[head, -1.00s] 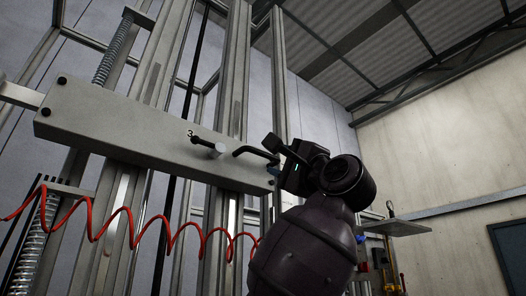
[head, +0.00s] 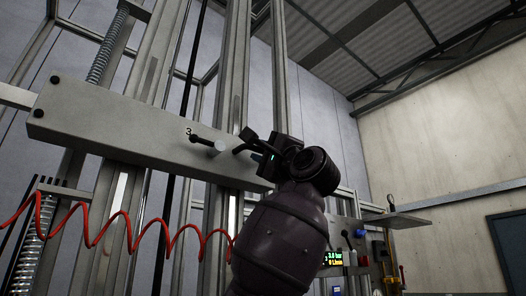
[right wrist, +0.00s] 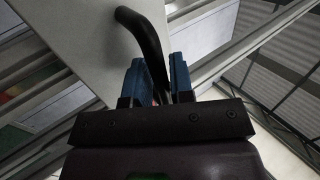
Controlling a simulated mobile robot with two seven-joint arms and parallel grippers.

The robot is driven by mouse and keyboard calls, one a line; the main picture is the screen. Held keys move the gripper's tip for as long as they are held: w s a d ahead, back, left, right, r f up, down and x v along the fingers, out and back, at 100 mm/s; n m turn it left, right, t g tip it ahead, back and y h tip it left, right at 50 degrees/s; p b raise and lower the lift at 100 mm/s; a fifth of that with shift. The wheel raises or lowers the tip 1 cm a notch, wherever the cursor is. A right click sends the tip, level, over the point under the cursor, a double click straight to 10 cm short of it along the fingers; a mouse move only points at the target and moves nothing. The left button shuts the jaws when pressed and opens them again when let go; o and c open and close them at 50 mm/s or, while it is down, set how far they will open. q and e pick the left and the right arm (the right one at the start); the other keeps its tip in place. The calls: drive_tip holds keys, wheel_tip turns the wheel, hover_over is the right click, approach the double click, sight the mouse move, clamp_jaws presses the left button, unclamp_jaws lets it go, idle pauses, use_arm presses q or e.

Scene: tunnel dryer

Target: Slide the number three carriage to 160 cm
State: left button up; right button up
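The number three carriage is a wide grey beam (head: 120,135) with a printed 3, lying across upright metal rails in the head view. My right gripper (head: 250,146) is at this handle. In the right wrist view its blue-padded fingers (right wrist: 158,80) stand apart, one on each side of the handle, with a narrow gap showing. My left gripper is out of view.
A red coiled hose (head: 125,225) hangs below the beam. Springs (head: 106,48) stand at the left. A lit display (head: 333,258) and a small shelf (head: 396,220) are at the right, behind my right arm.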

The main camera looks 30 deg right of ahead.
clamp_jaws()
wheel_tip(320, 180, down, 23)
drive_tip(key=b, duration=0.9)
drive_tip(key=shift+f, duration=0.15)
drive_tip(key=shift+w+f, duration=0.1)
drive_tip(key=shift+o, duration=1.8)
unclamp_jaws()
